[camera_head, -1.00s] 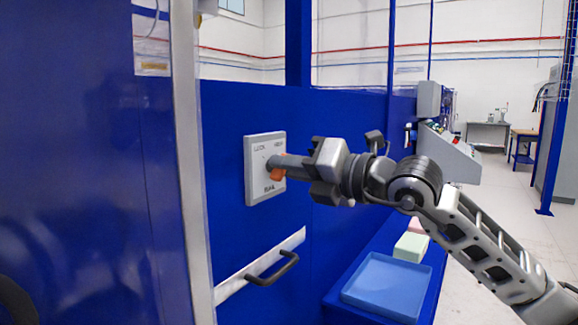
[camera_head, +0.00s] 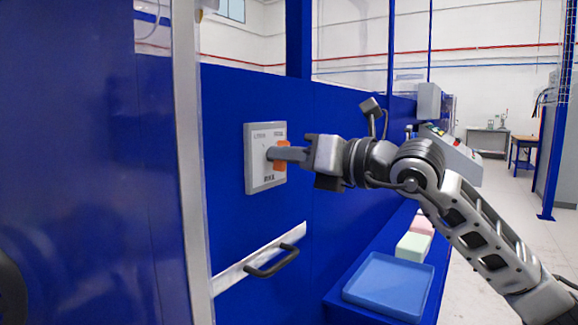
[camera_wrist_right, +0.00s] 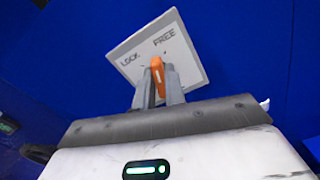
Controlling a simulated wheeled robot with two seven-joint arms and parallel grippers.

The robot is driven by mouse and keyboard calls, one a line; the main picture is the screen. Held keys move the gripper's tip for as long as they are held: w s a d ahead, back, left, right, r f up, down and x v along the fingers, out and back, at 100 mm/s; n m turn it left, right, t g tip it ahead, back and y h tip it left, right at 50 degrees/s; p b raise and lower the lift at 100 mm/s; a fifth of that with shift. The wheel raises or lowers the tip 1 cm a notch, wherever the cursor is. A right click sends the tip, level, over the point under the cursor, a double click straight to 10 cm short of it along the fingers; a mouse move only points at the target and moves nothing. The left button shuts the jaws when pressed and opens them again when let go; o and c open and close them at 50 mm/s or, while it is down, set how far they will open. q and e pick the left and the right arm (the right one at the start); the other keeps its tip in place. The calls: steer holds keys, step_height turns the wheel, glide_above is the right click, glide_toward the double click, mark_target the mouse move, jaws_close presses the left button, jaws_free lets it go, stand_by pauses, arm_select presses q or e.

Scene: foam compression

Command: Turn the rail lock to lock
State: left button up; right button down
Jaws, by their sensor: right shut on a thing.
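The rail lock is a pale square plate (camera_head: 259,178) on the blue wall, with an orange knob (camera_head: 281,150) on its face. In the right wrist view the plate (camera_wrist_right: 183,62) carries the words LOCK on the left and FREE on the right. The orange knob (camera_wrist_right: 157,65) stands between the two fingers there. My right gripper (camera_head: 279,155) reaches in from the right and is shut on the knob. Its fingers hide part of the knob and plate. My left gripper is not in view.
A dark handle (camera_head: 271,263) on a pale rail (camera_head: 235,275) sits below the lock. A blue tray (camera_head: 388,286) and pale green (camera_head: 414,246) and pink (camera_head: 421,225) blocks lie on a blue ledge at lower right. A pale post (camera_head: 190,170) stands left of the lock.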

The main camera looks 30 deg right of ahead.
arm_select(q)
steer(key=b, duration=0.2)
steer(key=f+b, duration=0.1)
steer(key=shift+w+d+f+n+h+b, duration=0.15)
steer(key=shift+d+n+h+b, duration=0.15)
steer(key=shift+b, duration=0.05)
arm_select(e)
steer(key=n, duration=1.2)
steer(key=shift+a+n, duration=0.15)
steer(key=shift+n, duration=0.15)
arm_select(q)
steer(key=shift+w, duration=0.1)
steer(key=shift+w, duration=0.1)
arm_select(e)
steer(key=c, duration=1.5)
jaws_free()
steer(key=shift+o, duration=0.2)
steer(key=shift+s, duration=0.15)
